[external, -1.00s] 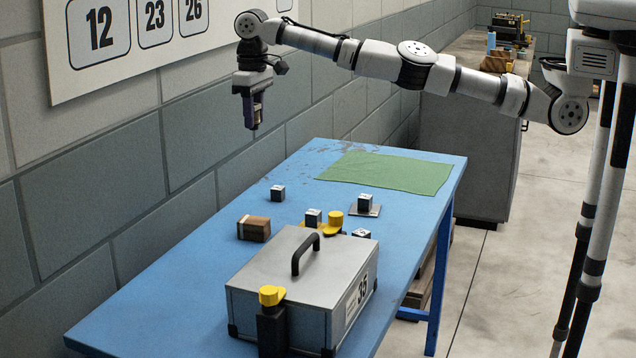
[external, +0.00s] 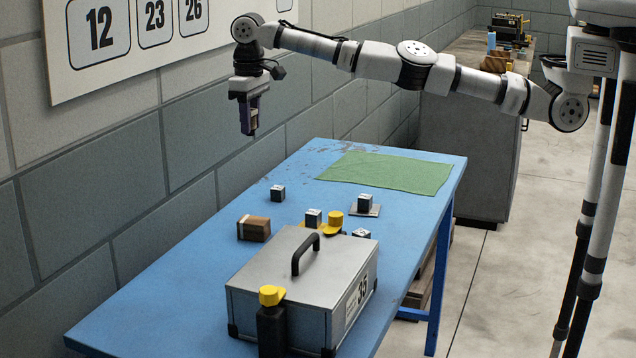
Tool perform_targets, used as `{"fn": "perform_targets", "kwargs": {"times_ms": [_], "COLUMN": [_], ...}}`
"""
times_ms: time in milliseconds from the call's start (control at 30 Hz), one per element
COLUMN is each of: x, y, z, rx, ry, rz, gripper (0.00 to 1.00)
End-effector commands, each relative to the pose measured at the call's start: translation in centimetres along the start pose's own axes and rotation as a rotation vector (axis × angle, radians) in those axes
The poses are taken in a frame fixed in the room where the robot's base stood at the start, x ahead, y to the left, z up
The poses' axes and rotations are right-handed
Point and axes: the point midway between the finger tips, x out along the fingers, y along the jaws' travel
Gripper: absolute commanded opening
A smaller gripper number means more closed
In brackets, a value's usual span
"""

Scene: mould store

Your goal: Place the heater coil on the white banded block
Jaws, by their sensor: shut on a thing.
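My gripper (external: 249,130) points down, high above the far left side of the blue table, near the wall. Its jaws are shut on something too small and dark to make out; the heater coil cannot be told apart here. I cannot tell which is the white banded block. My gripper is apart from all of them.
A brown block (external: 254,228) and a yellow piece (external: 335,222) lie behind. A green cloth (external: 388,172) covers the far end.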

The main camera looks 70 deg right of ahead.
Motion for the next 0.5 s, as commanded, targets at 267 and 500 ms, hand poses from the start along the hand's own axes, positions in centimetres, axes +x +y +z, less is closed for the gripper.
{"fn": "perform_targets", "kwargs": {"times_ms": [267, 500], "x": [-0.01, 0.14], "y": [-0.13, -0.44], "z": [0.13, 0.19], "rx": [-0.002, 0.0], "ry": [-0.001, -0.001], "rz": [0.0, -0.001], "gripper": [0.05, 0.05]}}
